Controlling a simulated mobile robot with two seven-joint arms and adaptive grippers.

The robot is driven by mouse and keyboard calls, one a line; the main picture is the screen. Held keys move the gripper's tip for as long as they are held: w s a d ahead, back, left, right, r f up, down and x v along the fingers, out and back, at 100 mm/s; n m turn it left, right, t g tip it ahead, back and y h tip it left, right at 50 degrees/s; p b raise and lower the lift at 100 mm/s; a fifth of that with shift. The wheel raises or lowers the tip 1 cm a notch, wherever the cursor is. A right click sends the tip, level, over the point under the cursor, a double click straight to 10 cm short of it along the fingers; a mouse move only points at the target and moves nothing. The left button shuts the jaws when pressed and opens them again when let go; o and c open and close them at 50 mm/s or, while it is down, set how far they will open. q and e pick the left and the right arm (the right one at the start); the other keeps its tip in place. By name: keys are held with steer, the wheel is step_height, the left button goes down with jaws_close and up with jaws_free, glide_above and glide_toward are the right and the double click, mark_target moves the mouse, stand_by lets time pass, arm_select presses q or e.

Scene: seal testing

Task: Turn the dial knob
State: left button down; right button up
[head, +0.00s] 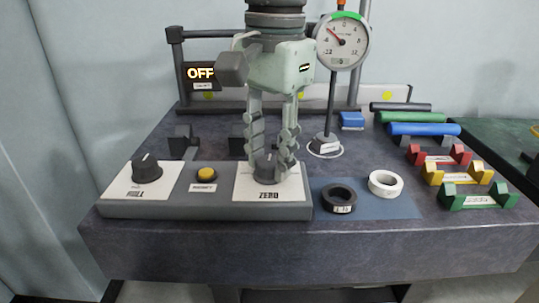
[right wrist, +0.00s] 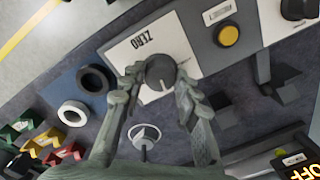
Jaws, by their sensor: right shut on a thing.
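The ZERO dial knob (head: 266,168) is a dark round knob on a white plate at the right end of the grey control panel (head: 210,208). My right gripper (head: 272,166) comes down over it from above, with its fingers shut on the knob's sides. In the right wrist view the knob (right wrist: 160,72) sits between the two fingertips (right wrist: 158,80), and a pale pointer line shows on it. A second dark knob (head: 146,168), on a plate with a partly readable label, stands at the panel's left end. My left gripper is not in view.
A yellow button (head: 206,174) lies between the knobs. A round gauge (head: 341,41) stands behind, right of my arm. An OFF display (head: 201,73) is at the back left. Black (head: 339,198) and white (head: 385,183) rings, coloured cradles (head: 457,173) and cylinders (head: 424,129) are to the right.

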mark_target(270, 164)
steer(key=m+b, duration=0.2)
steer(key=m, duration=0.3)
steer(key=shift+m+b, duration=0.3)
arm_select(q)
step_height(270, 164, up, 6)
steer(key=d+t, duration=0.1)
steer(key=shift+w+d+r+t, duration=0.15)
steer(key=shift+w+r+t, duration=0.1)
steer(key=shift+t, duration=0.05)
arm_select(e)
steer(key=shift+m, duration=0.5)
steer(key=o, duration=1.2)
steer(key=shift+c, duration=0.2)
step_height(270, 164, up, 12)
steer(key=shift+s, duration=0.3)
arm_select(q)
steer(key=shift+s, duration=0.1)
